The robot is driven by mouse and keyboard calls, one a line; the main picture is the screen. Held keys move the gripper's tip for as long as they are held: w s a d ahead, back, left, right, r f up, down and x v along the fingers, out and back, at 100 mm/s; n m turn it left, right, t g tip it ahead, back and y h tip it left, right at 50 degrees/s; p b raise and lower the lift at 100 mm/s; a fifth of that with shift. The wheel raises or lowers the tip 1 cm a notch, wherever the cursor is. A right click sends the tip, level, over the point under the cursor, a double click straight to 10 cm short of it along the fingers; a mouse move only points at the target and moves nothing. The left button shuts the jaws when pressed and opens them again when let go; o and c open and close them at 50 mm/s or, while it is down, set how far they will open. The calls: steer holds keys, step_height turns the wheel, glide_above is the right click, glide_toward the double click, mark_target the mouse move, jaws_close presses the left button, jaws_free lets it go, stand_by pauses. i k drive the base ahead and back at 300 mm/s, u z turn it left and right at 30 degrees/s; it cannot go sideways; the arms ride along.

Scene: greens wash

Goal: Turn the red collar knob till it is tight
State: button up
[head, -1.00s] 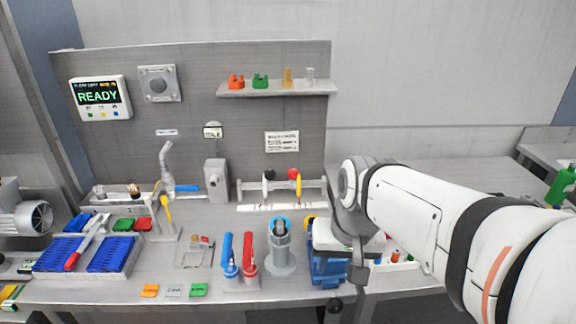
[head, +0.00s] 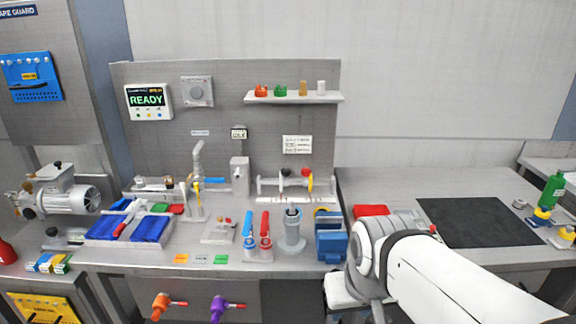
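A small red knob (head: 307,171) sits at the top of the short pipe rail on the bench, above a yellow part and beside a black knob (head: 285,172). I cannot tell for sure that this is the collar knob, since other small red parts show, such as one on a pale block (head: 227,221). My arm comes in from the lower right, its wrist in front of the bench's front edge, well right of and below the red knob. My gripper's fingers do not show.
A blue vise-like block (head: 331,240) stands just left of my wrist. Red and blue-handled tools (head: 265,228) and a grey cylinder (head: 292,238) stand nearby. Blue trays (head: 150,228) lie left. A dark mat (head: 478,222) on the right is bare.

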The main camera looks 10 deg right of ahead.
mark_target(306, 172)
steer(key=u, duration=0.2)
steer(key=i, duration=1.1)
steer(key=z, duration=0.4)
